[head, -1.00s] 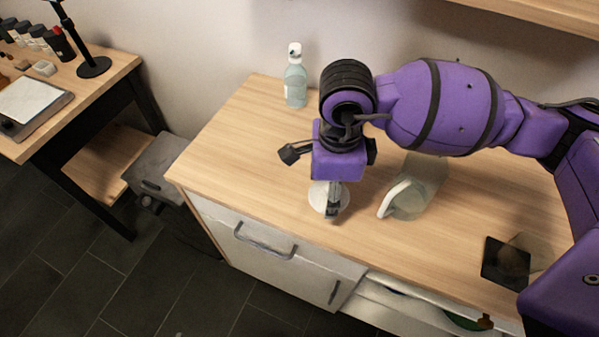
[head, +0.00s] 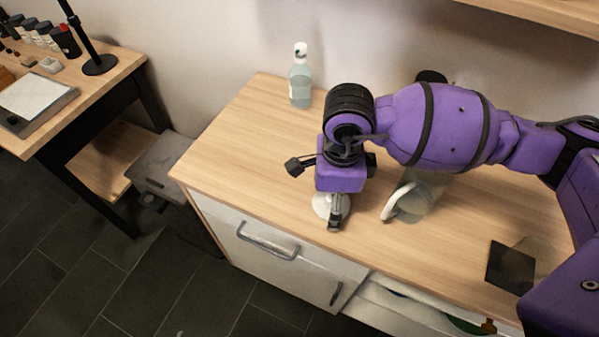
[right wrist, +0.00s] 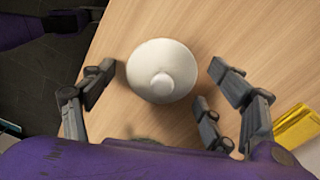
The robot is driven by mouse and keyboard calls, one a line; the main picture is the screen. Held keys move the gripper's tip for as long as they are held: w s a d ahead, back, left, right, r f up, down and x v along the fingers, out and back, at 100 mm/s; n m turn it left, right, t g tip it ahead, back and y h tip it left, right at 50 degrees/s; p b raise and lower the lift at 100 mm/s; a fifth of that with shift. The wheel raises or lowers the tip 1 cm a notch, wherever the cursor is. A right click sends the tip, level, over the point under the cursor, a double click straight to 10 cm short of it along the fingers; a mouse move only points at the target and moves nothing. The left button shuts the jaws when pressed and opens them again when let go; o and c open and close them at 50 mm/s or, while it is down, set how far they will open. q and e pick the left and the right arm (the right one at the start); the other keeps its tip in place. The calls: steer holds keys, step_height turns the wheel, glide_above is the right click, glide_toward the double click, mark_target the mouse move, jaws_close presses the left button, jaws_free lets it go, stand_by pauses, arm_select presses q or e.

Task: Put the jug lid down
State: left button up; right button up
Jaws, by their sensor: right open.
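The jug lid (right wrist: 160,70) is a round white disc with a knob in its middle. In the right wrist view it lies knob up on the wooden counter, between the spread fingers of my right gripper (right wrist: 160,88), with a gap on each side. In the head view the lid (head: 320,205) shows partly behind my right gripper (head: 337,222), near the counter's front edge. The right gripper is open and holds nothing. The jug (head: 415,205), pale with a white handle, stands to the right of the lid, partly hidden by my arm. My left gripper is not in view.
A clear bottle (head: 300,78) stands at the back of the counter (head: 240,135). A dark square pad (head: 508,266) lies at the right. A yellow object (right wrist: 300,128) shows in the right wrist view. The counter's left part is clear.

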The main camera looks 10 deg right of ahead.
steer(key=shift+r, duration=0.3)
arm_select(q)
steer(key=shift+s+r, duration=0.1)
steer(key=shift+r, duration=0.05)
arm_select(e)
step_height(320, 180, up, 12)
steer(key=shift+f, duration=0.15)
stand_by(0.5)
